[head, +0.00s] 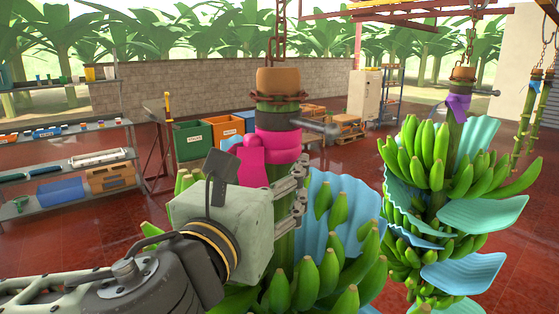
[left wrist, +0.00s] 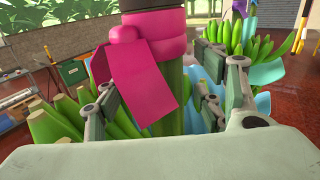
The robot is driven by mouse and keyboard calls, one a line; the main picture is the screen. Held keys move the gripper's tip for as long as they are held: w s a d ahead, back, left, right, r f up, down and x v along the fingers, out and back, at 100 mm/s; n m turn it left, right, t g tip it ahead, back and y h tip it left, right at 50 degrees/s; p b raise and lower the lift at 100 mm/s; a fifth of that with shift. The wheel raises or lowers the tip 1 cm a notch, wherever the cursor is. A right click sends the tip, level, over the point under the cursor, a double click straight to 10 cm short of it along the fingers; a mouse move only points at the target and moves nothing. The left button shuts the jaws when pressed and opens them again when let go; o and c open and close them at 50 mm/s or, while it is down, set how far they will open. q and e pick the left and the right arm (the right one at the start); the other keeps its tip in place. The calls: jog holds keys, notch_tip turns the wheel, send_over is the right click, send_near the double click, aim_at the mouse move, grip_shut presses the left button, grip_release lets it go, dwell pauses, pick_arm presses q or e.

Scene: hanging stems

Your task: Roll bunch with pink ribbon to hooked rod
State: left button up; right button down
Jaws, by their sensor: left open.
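The banana bunch with the pink ribbon (head: 278,147) hangs in the middle of the head view from a chain, with a tan collar (head: 278,81) on its stem. Green bananas (head: 318,282) and blue sheets (head: 345,205) spread below. In the left wrist view the ribbon's pink tail (left wrist: 143,88) hangs in front of the green stem (left wrist: 170,115). My left gripper (head: 291,200) is open at the stem just below the ribbon, its fingers (left wrist: 160,98) on both sides of it. Contact is unclear. My right gripper is out of view. I cannot pick out the hooked rod surely.
A second bunch with a purple ribbon (head: 458,106) and blue sheets hangs at the right, close to the first. Bare stems (head: 528,112) hang beyond it. Shelves (head: 70,160) stand at the left, with coloured crates (head: 193,140) behind. Red floor (head: 350,165) lies open between.

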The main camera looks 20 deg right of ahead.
pick_arm(q)
jog(key=p+x, duration=0.1)
jog(key=x, duration=0.4)
jog(key=shift+s, duration=0.15)
jog(key=shift+c, duration=0.4)
grip_shut()
